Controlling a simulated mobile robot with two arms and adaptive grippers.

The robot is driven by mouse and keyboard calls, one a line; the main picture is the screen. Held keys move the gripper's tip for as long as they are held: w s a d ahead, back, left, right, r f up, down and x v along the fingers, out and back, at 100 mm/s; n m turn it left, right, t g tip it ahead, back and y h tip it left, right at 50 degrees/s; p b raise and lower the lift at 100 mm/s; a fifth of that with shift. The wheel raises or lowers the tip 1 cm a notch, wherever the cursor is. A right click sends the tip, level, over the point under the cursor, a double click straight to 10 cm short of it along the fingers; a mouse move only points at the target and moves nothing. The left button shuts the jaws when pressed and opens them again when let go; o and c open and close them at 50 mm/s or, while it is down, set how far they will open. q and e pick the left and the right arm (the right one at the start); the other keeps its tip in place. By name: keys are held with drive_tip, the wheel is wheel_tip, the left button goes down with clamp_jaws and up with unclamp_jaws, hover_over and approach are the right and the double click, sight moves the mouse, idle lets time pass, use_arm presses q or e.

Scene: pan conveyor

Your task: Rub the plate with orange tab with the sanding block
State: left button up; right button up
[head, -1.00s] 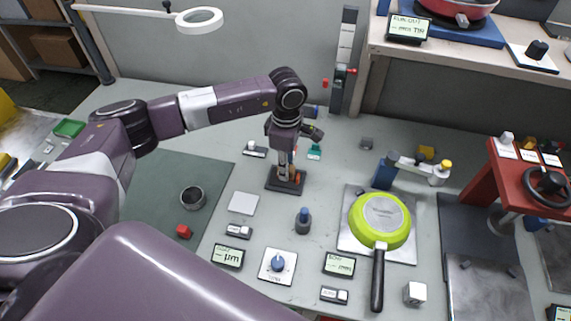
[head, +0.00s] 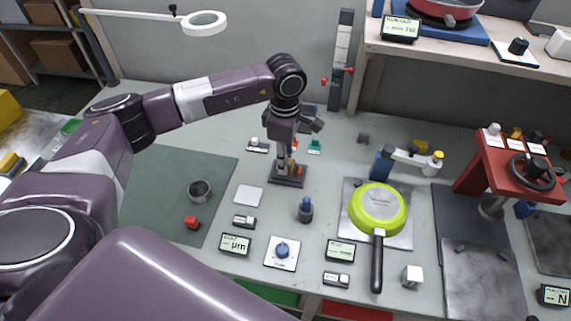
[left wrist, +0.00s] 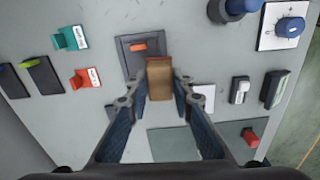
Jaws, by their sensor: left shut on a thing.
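My left gripper (left wrist: 158,88) is shut on the sanding block, a brown block (left wrist: 160,80) between its two fingertips. In the head view the left gripper (head: 287,160) points down over a dark square plate (head: 285,182), and the arm partly hides it. In the left wrist view this dark plate (left wrist: 128,62) carries an orange tab (left wrist: 138,46). The block overlaps the plate's lower right part there; I cannot tell whether they touch. My right gripper is not in view.
A green pan (head: 378,208) lies on a metal plate to the right. A blue-topped post (head: 305,209), a knob panel (head: 282,253) and small displays stand nearer the front. A green mat (head: 165,195) with a cup (head: 200,190) is on the left. A red stand (head: 500,170) is far right.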

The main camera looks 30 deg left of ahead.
use_arm(q)
wheel_tip(320, 180, up, 3)
drive_tip(key=shift+f+p, duration=0.15)
drive_tip(key=shift+p, duration=0.35)
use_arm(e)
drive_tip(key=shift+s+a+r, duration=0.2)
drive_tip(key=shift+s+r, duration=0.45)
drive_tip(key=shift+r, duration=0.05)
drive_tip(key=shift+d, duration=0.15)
